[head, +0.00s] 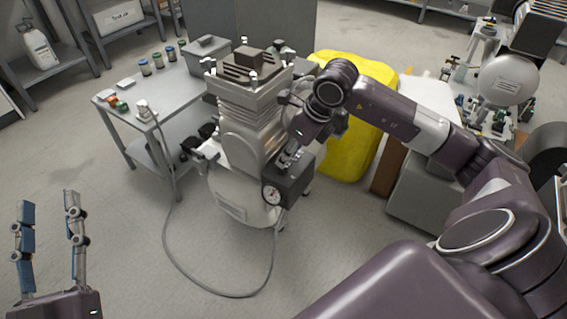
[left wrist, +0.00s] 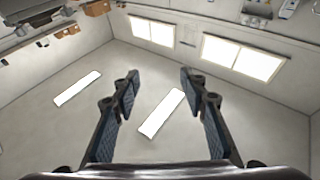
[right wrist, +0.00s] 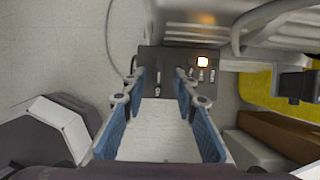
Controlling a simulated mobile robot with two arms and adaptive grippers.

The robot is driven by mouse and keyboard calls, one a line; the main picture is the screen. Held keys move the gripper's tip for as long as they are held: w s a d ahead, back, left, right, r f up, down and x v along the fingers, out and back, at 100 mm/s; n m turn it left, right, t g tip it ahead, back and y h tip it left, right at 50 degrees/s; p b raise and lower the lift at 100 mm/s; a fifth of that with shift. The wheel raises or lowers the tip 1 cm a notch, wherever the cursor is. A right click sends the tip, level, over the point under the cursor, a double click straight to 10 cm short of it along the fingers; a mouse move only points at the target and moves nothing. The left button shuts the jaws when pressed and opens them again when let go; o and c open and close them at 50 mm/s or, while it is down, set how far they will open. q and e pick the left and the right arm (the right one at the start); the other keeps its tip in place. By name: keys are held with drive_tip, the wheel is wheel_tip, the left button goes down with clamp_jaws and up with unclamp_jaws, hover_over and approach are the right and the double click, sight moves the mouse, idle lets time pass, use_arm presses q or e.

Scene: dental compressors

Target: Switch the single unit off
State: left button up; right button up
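The single compressor unit (head: 240,150) stands on the floor mid-picture in the head view, pale with a ribbed cylinder. Its dark control box (head: 291,184) with a round gauge (head: 271,194) is on its right side. My left gripper (head: 48,205) is open and empty, pointing up, far left of the unit.
A grey table (head: 180,95) with jars and a box stands left behind the unit. A yellow covered object (head: 350,150) stands right behind it. A hose (head: 190,278) loops over the floor in front. The floor at left is clear.

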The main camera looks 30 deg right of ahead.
use_arm(q)
drive_tip(key=shift+s+r+t+h+b, duration=0.15)
drive_tip(key=shift+s+r+t, duration=0.35)
drive_tip(key=shift+r, duration=0.3)
drive_tip(key=shift+s+r+t+h+b, duration=0.1)
drive_tip(key=shift+s+r+t, duration=0.35)
drive_tip(key=shift+r, duration=0.4)
drive_tip(key=shift+s+r+t+h+b, duration=0.15)
drive_tip(key=shift+s+r+t, duration=0.35)
drive_tip(key=shift+r, duration=0.3)
use_arm(e)
drive_tip(key=shift+x, duration=1.95)
use_arm(q)
drive_tip(key=shift+w, duration=0.1)
use_arm(e)
drive_tip(key=shift+a, duration=0.1)
clamp_jaws()
